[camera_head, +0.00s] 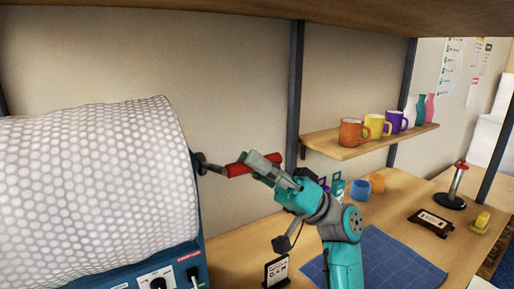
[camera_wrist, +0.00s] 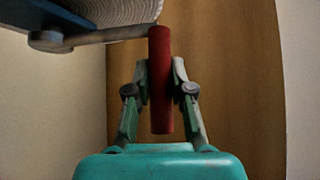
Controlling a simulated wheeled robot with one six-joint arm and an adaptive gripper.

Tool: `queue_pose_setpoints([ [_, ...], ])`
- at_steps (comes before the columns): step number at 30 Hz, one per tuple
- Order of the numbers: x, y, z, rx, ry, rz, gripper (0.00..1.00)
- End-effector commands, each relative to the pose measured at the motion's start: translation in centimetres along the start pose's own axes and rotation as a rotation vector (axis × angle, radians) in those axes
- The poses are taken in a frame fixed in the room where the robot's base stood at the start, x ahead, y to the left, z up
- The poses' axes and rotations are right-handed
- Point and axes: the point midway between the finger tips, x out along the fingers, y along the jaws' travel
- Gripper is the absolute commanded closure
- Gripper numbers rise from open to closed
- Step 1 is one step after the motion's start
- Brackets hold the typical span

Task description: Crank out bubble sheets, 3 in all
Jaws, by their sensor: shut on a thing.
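A large roll of bubble sheet (camera_head: 95,190) fills the left of the head view, mounted on a blue machine (camera_head: 190,262) with a dial on its front. A crank arm (camera_head: 209,166) comes out of the roll's right side and ends in a red handle (camera_head: 240,166). My gripper (camera_head: 265,163) is shut on the red handle. In the wrist view the handle (camera_wrist: 160,80) stands between the two fingers (camera_wrist: 160,82), and the crank arm (camera_wrist: 105,36) runs left to the machine. The far side of the roll is hidden.
A small shelf (camera_head: 365,141) holds several mugs (camera_head: 374,126) and vases. On the bench are a blue gridded mat (camera_head: 375,262), a black-framed sign (camera_head: 276,271), a blue cup (camera_head: 359,190), a dark labelled item (camera_head: 433,223), a red-topped stand (camera_head: 456,185) and a yellow block (camera_head: 481,221). A post (camera_head: 294,90) stands behind my gripper.

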Motion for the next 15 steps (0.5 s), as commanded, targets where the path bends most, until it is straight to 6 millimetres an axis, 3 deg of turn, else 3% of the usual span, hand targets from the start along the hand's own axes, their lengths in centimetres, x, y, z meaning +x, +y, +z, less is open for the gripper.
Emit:
queue_pose_setpoints([
  [15, -3.8, 2.4, 3.8, 0.005, -0.001, 0.007, 1.0],
])
